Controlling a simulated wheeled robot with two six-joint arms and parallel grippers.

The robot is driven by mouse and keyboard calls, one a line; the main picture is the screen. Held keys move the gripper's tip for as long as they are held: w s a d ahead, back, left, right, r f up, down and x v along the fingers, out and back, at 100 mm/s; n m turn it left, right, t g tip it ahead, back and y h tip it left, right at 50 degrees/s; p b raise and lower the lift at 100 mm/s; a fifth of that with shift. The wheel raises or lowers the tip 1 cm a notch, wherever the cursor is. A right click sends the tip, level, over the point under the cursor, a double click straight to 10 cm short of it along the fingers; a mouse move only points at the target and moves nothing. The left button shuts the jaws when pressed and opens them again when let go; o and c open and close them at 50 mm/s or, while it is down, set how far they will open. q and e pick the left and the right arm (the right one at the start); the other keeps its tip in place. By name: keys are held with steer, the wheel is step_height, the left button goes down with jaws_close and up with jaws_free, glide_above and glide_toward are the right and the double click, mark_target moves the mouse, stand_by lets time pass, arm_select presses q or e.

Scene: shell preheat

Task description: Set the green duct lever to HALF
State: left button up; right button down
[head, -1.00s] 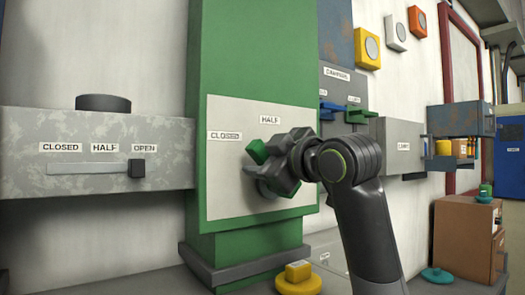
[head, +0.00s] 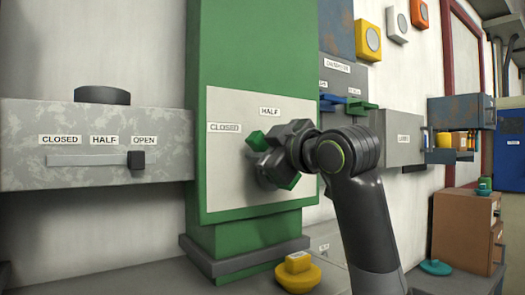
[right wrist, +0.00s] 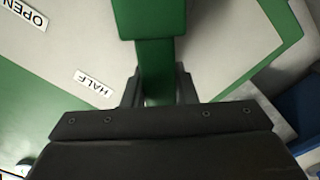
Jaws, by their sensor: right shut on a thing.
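The green duct lever (head: 256,140) sits on a pale plate (head: 228,175) on the front of the green duct (head: 250,45). Its visible green end points up and left, between the CLOSED label (head: 224,127) and the HALF label (head: 270,111). My right gripper (head: 274,160) is shut on the lever and hides much of it and its pivot. In the right wrist view the lever (right wrist: 155,60) runs down between the fingers of my right gripper (right wrist: 158,90). The HALF label (right wrist: 94,83) and OPEN label (right wrist: 27,12) lie to its left. My left gripper is out of view.
A grey slider box (head: 30,120) with its knob (head: 137,160) at OPEN is left of the duct. Blue and green levers (head: 357,105) stick out to the right. A yellow knob (head: 297,272) stands below the duct.

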steer(key=shift+r, duration=0.1)
steer(key=shift+w+d+r+m+p, duration=0.25)
steer(key=shift+d+r+m+p, duration=0.15)
steer(key=shift+m, duration=0.6)
steer(key=shift+w+d+r+m+p, duration=0.2)
steer(key=shift+d+m, duration=0.1)
steer(key=shift+m, duration=0.3)
steer(key=shift+w+d+r+m+p, duration=0.1)
steer(key=shift+w+d+m, duration=0.15)
steer(key=shift+m, duration=0.35)
steer(key=shift+w+d+r+m+p, duration=0.15)
steer(key=shift+w+d+m, duration=0.15)
steer(key=shift+m, duration=0.45)
steer(key=shift+w+d+m+p, duration=0.2)
steer(key=shift+d+m, duration=0.25)
steer(key=shift+m, duration=0.25)
steer(key=shift+w+d+r+m+p, duration=0.1)
steer(key=shift+w+d+m, duration=0.2)
steer(key=shift+m, duration=0.45)
steer(key=c, duration=1.2)
jaws_free()
steer(key=shift+o, duration=0.2)
steer(key=shift+d, duration=0.1)
